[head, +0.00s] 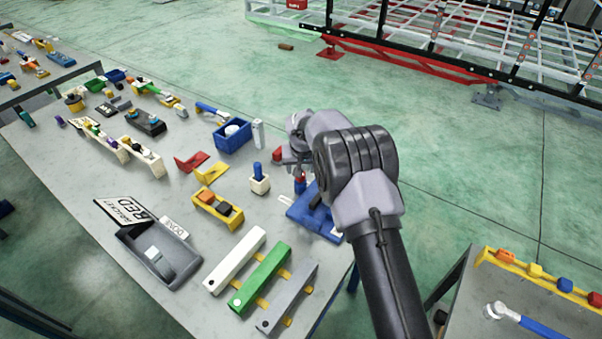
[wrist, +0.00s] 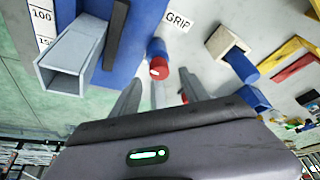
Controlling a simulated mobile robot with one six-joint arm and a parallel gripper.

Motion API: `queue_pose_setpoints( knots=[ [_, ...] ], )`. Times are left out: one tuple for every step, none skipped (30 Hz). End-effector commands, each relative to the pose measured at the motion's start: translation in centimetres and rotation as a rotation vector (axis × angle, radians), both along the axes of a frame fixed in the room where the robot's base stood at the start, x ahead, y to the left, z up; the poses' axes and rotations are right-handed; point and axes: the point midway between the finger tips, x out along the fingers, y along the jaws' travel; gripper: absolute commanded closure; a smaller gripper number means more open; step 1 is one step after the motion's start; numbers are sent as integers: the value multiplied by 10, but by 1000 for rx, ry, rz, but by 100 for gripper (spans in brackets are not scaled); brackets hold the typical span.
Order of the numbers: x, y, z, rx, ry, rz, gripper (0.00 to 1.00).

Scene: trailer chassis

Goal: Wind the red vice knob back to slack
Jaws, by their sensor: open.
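The red vice knob (wrist: 159,69) shows in the wrist view as a red end on a short blue cylinder, just beyond the fingertips. My gripper (wrist: 161,84) is open, one finger on each side of the knob's line, with nothing seen held. Contact with the knob cannot be judged. The blue vice (wrist: 140,45) lies beyond, with a grey square tube (wrist: 75,58) at its left. In the head view the blue vice (head: 306,217) sits at the table's right edge, partly hidden by my arm. My fingers are mostly hidden there.
A white GRIP label (wrist: 178,19) lies beside the vice. A white block with a blue peg (head: 259,180) stands to the left on the grey table (head: 190,210). White, green (head: 262,278) and grey bars lie nearer. A second table (head: 475,300) stands at lower right.

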Motion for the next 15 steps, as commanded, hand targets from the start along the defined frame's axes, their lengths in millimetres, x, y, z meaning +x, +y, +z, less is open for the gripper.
queue_pose_setpoints(
  knots=[
    [3,0,-10,0,1,0,47],
    [5,0,-14,0,0,-1,47],
    [7,0,-20,0,1,-1,47],
    [9,1,-22,0,0,-1,47],
    [10,1,-25,0,0,-1,47],
    [11,1,-28,0,1,-1,47],
    [12,1,-29,0,0,-1,47],
    [13,1,-30,0,-1,-1,47],
    [13,1,-30,0,-1,-1,47],
    [13,1,-31,0,-1,-1,47],
    [13,1,-31,0,0,-1,47],
    [13,1,-31,0,0,-1,47],
    [13,1,-31,0,0,-1,47],
    [13,1,-31,0,0,-1,47],
    [13,1,-31,0,0,-1,47]
  ],
)
